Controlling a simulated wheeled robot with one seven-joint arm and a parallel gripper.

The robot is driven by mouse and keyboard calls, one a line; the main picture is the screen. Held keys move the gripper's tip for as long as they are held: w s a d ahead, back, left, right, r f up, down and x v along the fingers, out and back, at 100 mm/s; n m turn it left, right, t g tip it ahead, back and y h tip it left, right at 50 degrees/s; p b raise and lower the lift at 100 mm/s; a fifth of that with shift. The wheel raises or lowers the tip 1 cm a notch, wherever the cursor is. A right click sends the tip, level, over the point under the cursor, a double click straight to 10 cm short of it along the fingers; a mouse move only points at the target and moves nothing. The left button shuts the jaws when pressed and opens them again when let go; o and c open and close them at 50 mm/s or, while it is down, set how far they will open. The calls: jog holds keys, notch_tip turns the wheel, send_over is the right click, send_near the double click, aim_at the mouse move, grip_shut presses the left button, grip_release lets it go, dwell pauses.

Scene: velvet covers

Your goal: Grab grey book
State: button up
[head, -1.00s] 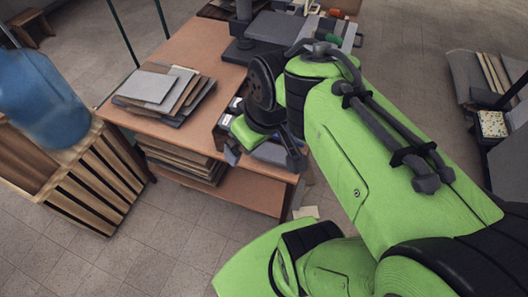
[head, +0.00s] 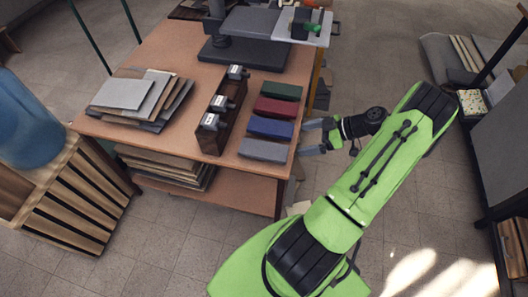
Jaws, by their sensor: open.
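A grey book (head: 264,150) lies at the near right corner of the wooden table. Behind it, in a row going back, lie a blue book (head: 271,128), a dark red book (head: 276,107) and a green book (head: 282,90). My gripper (head: 304,137) is just off the table's right edge, to the right of the grey and blue books. Its jaws are open and point left toward the table. Nothing shows between the fingers, and it looks apart from the books.
A wooden rack (head: 222,112) with several small dark devices stands left of the books. A stack of boards (head: 140,96) lies on the table's left part. A dark machine base (head: 256,54) is at the back. A blue container (head: 24,122) stands on a slatted crate (head: 75,200). Floor to the right is open.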

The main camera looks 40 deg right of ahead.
jog(key=s+f+t, duration=0.1)
jog(key=f, duration=0.1)
jog(key=b, duration=0.1)
send_near(266, 149)
jog(key=x, duration=0.8)
jog(key=shift+w+a+f, duration=0.15)
jog(key=shift+a+f, duration=0.05)
jog(key=c, duration=1.1)
